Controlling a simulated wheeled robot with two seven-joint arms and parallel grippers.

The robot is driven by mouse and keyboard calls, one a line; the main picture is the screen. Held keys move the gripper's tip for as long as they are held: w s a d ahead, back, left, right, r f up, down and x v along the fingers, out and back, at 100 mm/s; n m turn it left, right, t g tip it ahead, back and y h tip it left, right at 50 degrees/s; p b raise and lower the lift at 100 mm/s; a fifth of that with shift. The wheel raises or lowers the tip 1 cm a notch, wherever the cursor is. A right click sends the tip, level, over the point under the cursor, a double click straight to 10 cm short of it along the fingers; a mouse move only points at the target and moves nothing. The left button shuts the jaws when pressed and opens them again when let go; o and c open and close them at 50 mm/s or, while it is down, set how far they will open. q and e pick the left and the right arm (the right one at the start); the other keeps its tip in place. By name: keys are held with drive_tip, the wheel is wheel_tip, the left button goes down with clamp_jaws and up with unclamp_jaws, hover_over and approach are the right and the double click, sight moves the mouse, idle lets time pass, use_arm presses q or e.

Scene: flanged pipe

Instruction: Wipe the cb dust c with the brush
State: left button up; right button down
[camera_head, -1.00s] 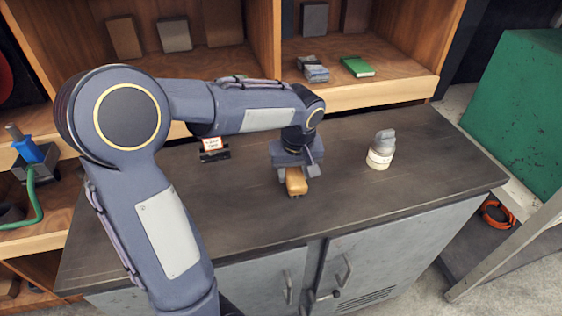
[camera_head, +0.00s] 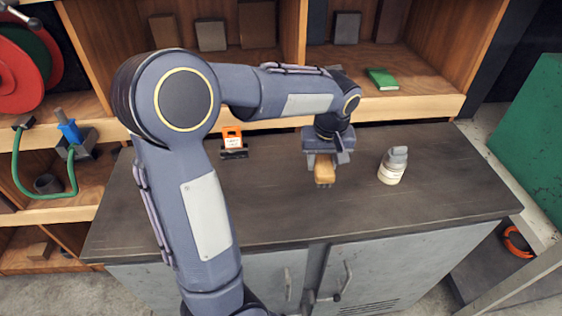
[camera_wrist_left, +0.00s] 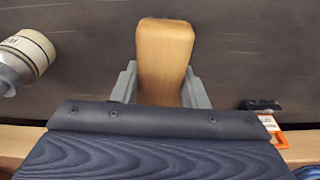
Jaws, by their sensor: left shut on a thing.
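My left gripper (camera_head: 325,157) is shut on the brush (camera_head: 324,172), which has a pale wooden body and a short darker bristle end. The gripper holds it over the dark worktop, between the white bottle and the small orange sign; I cannot tell whether the bristles touch the top. In the left wrist view the brush (camera_wrist_left: 163,55) sits between both grey fingers, its bristles hidden below it. I cannot make out any dust patch on the worktop. My right gripper is not in view.
The dark worktop (camera_head: 275,215) is mostly clear. A white bottle with a grey cap (camera_head: 391,168) stands right of the brush. A small orange-and-white sign on a black base (camera_head: 233,143) stands at the back left. Wooden shelves (camera_head: 410,75) rise behind, with a green book (camera_head: 382,79).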

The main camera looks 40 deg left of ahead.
use_arm(q)
drive_tip(key=shift+r+p, duration=0.85)
drive_tip(key=shift+r, duration=0.55)
